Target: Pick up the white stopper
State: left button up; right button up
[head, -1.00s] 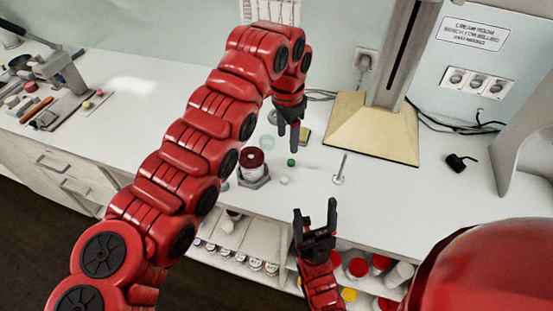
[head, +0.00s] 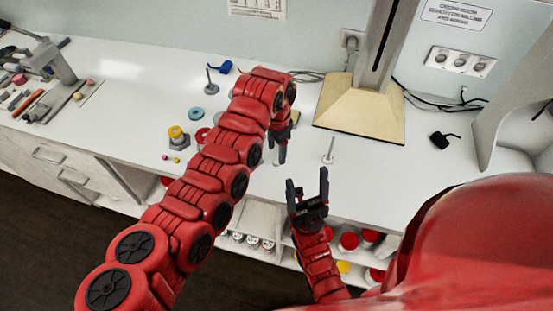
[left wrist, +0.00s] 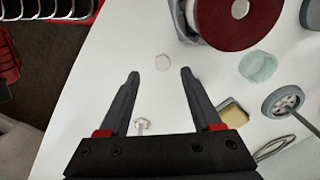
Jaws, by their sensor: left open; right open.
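My left gripper is open and empty; the stopper is not between the finger pads as far as I can tell. In the head view my left gripper (head: 279,155) points down over the bench, and I cannot clearly make out the stopper there. My right gripper (head: 307,178) is open and empty, in front of the bench edge.
A pale green disc (left wrist: 258,66), a grey wheel-like base (left wrist: 283,101) and a yellowish block (left wrist: 232,112) lie nearby. A thin metal post (head: 330,150) and a beige stand base (head: 360,112) are right of my left gripper.

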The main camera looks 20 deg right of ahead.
aim_at(276, 161)
pick_arm(q)
jog(key=shift+w+f+p, duration=0.1)
jog(key=shift+f+p, duration=0.15)
jog(key=shift+p, duration=0.1)
notch_tip(276, 161, down, 4)
jog(key=shift+p, duration=1)
jog(key=shift+w+f, duration=0.15)
jog(key=shift+f, duration=0.25)
jog(key=shift+c, duration=0.2)
grip_shut()
